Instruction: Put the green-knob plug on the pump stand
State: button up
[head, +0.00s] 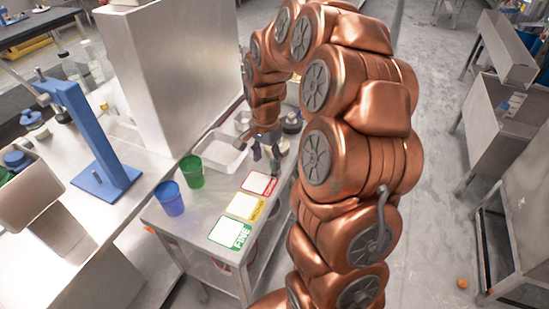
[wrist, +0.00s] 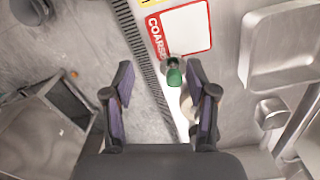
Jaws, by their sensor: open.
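In the wrist view the green-knob plug (wrist: 174,76) is near the red-edged COARSE card, close to the cart's edge. My gripper (wrist: 162,88) is open, with one purple-padded finger to each side of the plug's place in the picture. Whether the fingers are level with the plug I cannot tell. In the head view my gripper (head: 268,150) is over the cart near the COARSE card, and I cannot make out the plug there. A blue upright stand (head: 92,135) is on the left bench; I cannot tell whether it is the pump stand.
The metal cart (head: 160,218) carries a blue cup (head: 170,198), a green cup (head: 191,171), a white tray (head: 219,152) and the FINE (head: 231,233), MEDIUM (head: 246,206) and COARSE (head: 260,184) cards. A tall metal box (head: 165,75) stands behind.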

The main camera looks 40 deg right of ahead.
aim_at(273, 176)
jog(key=w+d+m, duration=0.1)
jog(key=w+d+m+p, duration=0.1)
jog(key=d, duration=0.1)
jog(key=w+d+m, duration=0.1)
jog(key=d, duration=0.1)
jog(key=shift+d+p, duration=0.25)
jog(key=shift+p, duration=0.15)
notch_tip(273, 176, down, 2)
jog(key=shift+f+p, duration=0.2)
jog(key=shift+p, duration=0.15)
jog(key=shift+w+a+f+p, duration=0.1)
jog(key=shift+f+p, duration=0.6)
jog(key=shift+f, duration=0.7)
jog(key=shift+w+a+f+p, duration=0.1)
jog(key=shift+f+p, duration=0.55)
jog(key=shift+f, duration=0.75)
grip_shut()
